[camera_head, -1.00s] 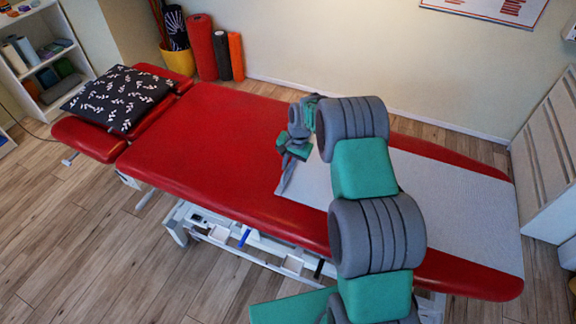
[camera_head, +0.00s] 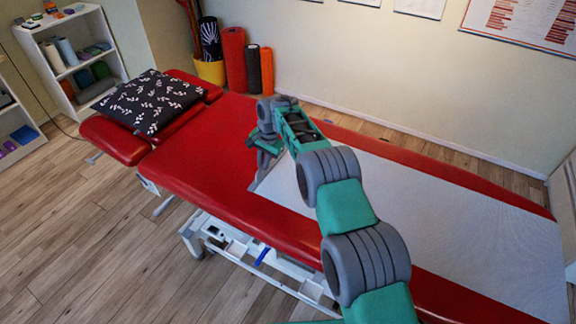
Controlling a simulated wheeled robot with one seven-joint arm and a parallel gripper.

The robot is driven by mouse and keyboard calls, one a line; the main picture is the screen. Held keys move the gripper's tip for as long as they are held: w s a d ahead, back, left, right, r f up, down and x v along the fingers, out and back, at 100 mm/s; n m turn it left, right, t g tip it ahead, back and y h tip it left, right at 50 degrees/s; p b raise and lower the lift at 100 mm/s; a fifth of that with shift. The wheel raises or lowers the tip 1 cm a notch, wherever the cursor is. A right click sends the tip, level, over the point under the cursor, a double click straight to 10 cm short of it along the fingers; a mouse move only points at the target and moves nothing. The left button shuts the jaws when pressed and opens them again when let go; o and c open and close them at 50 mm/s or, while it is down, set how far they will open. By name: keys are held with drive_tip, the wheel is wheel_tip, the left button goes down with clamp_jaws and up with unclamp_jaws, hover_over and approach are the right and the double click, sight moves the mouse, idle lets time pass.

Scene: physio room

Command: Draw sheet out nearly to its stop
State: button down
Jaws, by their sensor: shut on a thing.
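A pale grey-white sheet (camera_head: 440,215) lies flat along the right part of the red treatment table (camera_head: 210,155). Its leading edge is near the table's middle, and its other end runs towards the right end of the table. My gripper (camera_head: 258,172) is at the sheet's leading edge, low over the red top, and is shut on the sheet. The fingertips are small and partly hidden. My arm covers part of the sheet.
A black patterned pillow (camera_head: 150,102) lies at the table's left end, and bare red top lies between it and the sheet. A yellow bucket (camera_head: 210,72) and upright rolls (camera_head: 233,60) stand by the wall. A white shelf (camera_head: 70,60) is at the left.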

drive_tip(key=shift+w+a+r+p, duration=0.15)
drive_tip(key=shift+w+a, duration=0.25)
drive_tip(key=shift+a, duration=0.2)
drive_tip(key=shift+w+a+f+p, duration=0.15)
drive_tip(key=shift+w+a, duration=0.25)
drive_tip(key=shift+a, duration=0.25)
drive_tip(key=shift+w+a+r+p, duration=0.15)
drive_tip(key=shift+w+a, duration=0.25)
drive_tip(key=shift+a, duration=0.2)
drive_tip(key=c, duration=1.5)
unclamp_jaws()
drive_tip(key=r, duration=0.2)
drive_tip(key=d+r, duration=0.1)
drive_tip(key=r, duration=0.4)
drive_tip(key=shift+s+d+r, duration=0.25)
drive_tip(key=shift+s, duration=0.15)
